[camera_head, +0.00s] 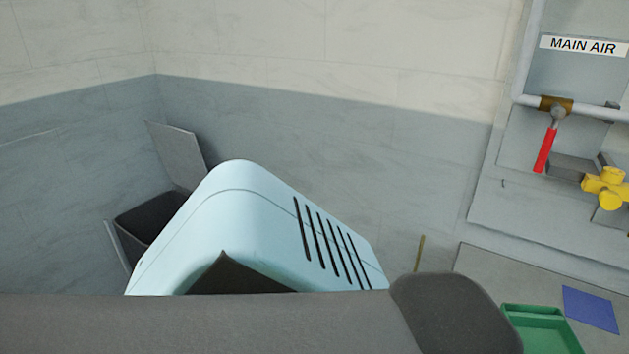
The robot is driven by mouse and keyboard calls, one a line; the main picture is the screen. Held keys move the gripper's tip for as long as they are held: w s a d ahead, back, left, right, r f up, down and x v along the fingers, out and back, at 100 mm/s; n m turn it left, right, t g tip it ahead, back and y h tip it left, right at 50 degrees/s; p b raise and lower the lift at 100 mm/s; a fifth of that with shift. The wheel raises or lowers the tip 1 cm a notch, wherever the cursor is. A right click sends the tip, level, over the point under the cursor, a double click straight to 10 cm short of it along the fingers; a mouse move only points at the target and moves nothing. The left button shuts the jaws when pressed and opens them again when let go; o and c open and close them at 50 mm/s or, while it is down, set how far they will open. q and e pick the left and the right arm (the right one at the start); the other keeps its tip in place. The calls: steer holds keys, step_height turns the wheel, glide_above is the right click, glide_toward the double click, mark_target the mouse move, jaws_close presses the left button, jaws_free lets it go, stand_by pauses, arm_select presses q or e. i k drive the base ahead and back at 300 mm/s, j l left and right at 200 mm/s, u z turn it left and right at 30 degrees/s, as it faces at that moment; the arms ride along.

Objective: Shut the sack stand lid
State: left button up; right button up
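The sack stand (116,245) is at the left, close to the wall corner. It looks like a dark, open-topped box, and its dark inside shows. Its grey lid (176,154) stands up at the back, tilted away from the opening, so the stand is open. A pale blue slotted housing in front hides the stand's right and lower parts. I cannot tell whether the lid's hinge edge is fully visible. Neither of my grippers is in view, and nothing is seen touching the lid.
At the right, a wall panel carries a pipe with a red-handled valve (546,150) and a yellow valve knob (606,188), under a MAIN AIR sign (584,46). A green tray (541,330) and a blue sheet (591,309) lie at lower right. A dark grey shape blocks the bottom.

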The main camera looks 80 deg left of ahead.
mark_target(179, 151)
steer(key=u, duration=0.9)
steer(key=j+u, duration=0.1)
steer(key=u, duration=0.8)
steer(key=j+u, duration=0.1)
steer(key=u, duration=0.8)
steer(key=j+u, duration=0.15)
steer(key=u, duration=0.75)
steer(key=i+j+u, duration=0.15)
steer(key=i, duration=0.25)
steer(key=i+j+u, duration=0.15)
steer(key=i, duration=0.25)
steer(key=i+j+u, duration=0.15)
steer(key=i, duration=0.25)
